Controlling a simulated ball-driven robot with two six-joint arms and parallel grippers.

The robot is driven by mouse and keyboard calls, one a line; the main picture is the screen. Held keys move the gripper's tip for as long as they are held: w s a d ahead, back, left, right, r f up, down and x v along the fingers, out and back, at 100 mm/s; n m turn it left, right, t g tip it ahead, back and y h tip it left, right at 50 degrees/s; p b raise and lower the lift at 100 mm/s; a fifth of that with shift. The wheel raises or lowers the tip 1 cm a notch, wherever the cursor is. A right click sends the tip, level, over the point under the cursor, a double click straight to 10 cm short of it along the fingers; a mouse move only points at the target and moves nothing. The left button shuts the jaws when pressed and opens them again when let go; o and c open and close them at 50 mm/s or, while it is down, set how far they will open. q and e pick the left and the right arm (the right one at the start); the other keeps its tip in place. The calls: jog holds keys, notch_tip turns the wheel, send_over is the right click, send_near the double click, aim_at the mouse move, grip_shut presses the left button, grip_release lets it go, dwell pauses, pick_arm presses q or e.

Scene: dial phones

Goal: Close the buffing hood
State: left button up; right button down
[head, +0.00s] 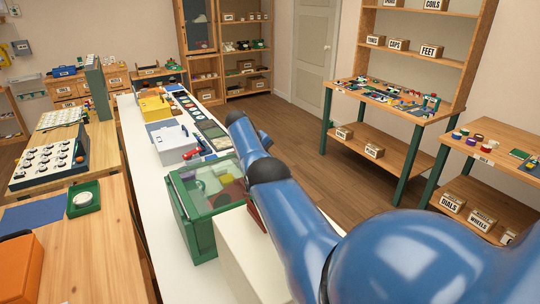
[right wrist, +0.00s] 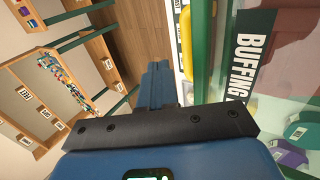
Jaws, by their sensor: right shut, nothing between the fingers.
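The buffing hood (head: 186,212) is a green-framed box with clear panels on the white bench, left of my right arm in the head view. Coloured round pieces show inside it. Its dark BUFFING label (right wrist: 252,45) and green frame (right wrist: 204,60) fill the right side of the right wrist view. I cannot tell how far the hood's lid is open. My right gripper (right wrist: 158,68) is shut and empty, beside the hood's frame with no clear contact. In the head view its fingers are hidden behind my blue arm. My left gripper is out of view.
On the white bench (head: 137,150), a white box (head: 175,142) with a red-handled item and a yellow box (head: 155,107) stand beyond the hood. A pale block (head: 245,262) stands at its near side. Wooden floor (head: 300,132) is open right of the bench.

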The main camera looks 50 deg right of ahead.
jog(key=shift+f, duration=0.65)
jog(key=shift+r, duration=0.15)
notch_tip(320, 180, up, 14)
jog(key=a+p, duration=0.2)
jog(key=a, duration=0.1)
jog(key=shift+w+f+p, duration=0.25)
jog(key=shift+w+p, duration=0.1)
jog(key=shift+w, duration=0.1)
